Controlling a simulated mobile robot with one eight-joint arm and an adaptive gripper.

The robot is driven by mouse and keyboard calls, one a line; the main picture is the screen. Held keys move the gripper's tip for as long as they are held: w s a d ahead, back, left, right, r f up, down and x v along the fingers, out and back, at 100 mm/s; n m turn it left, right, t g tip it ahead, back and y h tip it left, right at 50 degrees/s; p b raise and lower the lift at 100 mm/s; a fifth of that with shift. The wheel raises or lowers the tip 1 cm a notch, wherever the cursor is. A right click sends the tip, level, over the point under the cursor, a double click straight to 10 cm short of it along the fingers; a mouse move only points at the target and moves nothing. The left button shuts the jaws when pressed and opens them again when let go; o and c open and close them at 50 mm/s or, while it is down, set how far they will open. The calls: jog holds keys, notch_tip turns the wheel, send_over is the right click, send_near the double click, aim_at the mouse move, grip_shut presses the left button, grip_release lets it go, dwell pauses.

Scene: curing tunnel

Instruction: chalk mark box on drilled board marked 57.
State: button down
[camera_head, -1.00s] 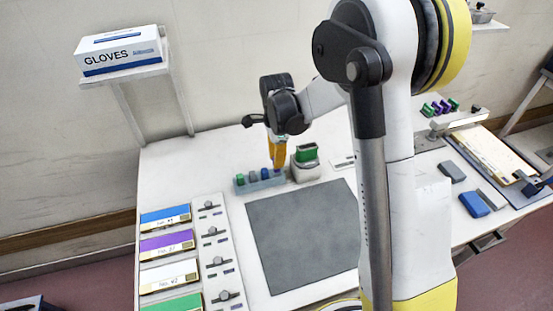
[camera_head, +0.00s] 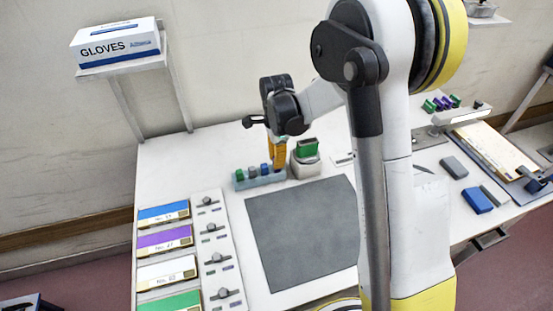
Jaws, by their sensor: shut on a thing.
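My gripper (camera_head: 279,165), with orange fingers, points down at the right end of a pale blue rack (camera_head: 262,183) and is shut on a small purple piece, mostly hidden by the fingers. Green, grey-blue and blue pieces (camera_head: 252,171) stand in the rack to its left. At the left lie labelled slabs with coloured strips: blue (camera_head: 163,212), purple (camera_head: 165,238), white (camera_head: 167,268) and green (camera_head: 172,305). Their numbers are too small to read surely, so I cannot tell which is 57. A cream board (camera_head: 490,148) lies on the right; no marking on it is readable.
A grey mat (camera_head: 302,232) lies bare in the middle of the table. A pale holder with a green block (camera_head: 307,150) stands close right of my gripper. A panel with several knobs (camera_head: 215,255) lies beside the slabs. A blue block (camera_head: 477,200) lies at right. My arm hides part of the table.

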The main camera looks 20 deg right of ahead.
jog(key=c, duration=1.4)
grip_release()
jog(key=shift+r, duration=0.1)
jog(key=shift+r+p, duration=2.2)
jog(key=shift+r, duration=1.25)
